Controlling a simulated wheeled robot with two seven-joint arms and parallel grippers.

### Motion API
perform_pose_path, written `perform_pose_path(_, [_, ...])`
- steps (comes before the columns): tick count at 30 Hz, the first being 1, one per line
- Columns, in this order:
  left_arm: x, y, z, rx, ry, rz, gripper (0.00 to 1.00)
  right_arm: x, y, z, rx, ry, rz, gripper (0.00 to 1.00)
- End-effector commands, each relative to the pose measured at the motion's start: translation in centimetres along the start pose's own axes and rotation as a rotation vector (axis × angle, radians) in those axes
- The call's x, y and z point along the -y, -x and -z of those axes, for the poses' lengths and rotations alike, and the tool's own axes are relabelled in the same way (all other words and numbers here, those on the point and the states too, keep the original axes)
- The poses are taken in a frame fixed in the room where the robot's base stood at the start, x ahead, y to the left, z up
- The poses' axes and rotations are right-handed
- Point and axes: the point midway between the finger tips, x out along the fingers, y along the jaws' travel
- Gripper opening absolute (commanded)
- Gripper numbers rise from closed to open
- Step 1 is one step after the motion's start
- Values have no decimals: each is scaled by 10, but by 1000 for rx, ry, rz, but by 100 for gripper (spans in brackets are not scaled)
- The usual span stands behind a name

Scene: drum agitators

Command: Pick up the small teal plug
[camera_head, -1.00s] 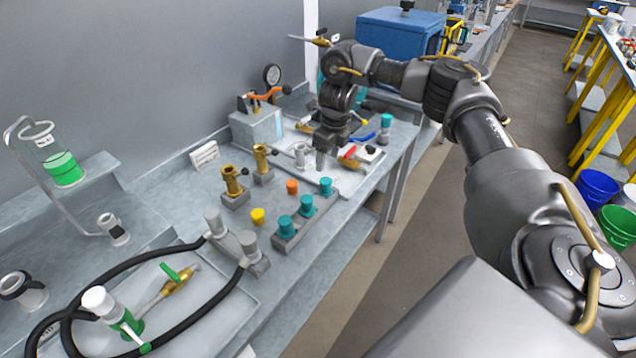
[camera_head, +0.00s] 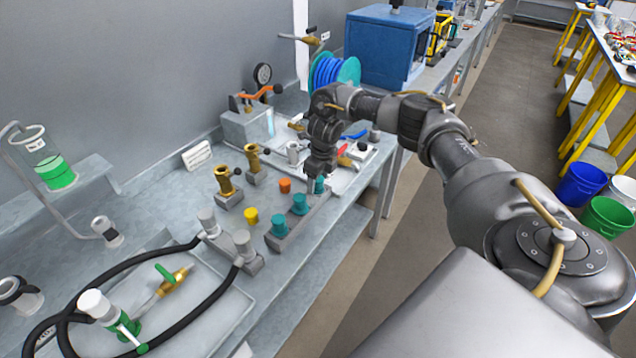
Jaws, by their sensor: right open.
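Three teal plugs stand in a row on a grey block (camera_head: 285,241) near the bench's front edge. The near teal plug (camera_head: 278,224) and the middle teal plug (camera_head: 300,204) show clearly. The far teal plug (camera_head: 320,186) is partly hidden by my right gripper (camera_head: 317,180). My right gripper points down at this far plug, with its fingertips at or just beside the plug's top. It is open; I cannot tell whether it touches the plug. My left gripper is not in view.
A yellow plug (camera_head: 250,216) and an orange plug (camera_head: 285,186) stand left of the block. Brass fittings (camera_head: 226,187) stand behind them. A tray with a black hose (camera_head: 135,262) lies at the near left. Several items lie on the tray beyond my right gripper.

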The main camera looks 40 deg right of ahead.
Motion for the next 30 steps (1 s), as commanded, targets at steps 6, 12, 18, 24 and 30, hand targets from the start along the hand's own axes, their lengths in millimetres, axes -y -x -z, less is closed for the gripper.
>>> perform_pose_path(6, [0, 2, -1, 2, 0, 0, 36, 0, -7, 0, 0, 1, 0, 60])
perform_pose_path(12, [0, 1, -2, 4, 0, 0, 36, 0, -7, 0, 0, 1, 0, 47])
perform_pose_path(18, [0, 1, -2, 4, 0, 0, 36, 0, -7, 0, 0, 1, 0, 21])
perform_pose_path(24, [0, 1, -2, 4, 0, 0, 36, 0, -6, 0, 0, 1, 0, 12])
perform_pose_path(30, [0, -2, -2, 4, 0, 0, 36, 0, -4, -1, 2, 1, 0, 12])
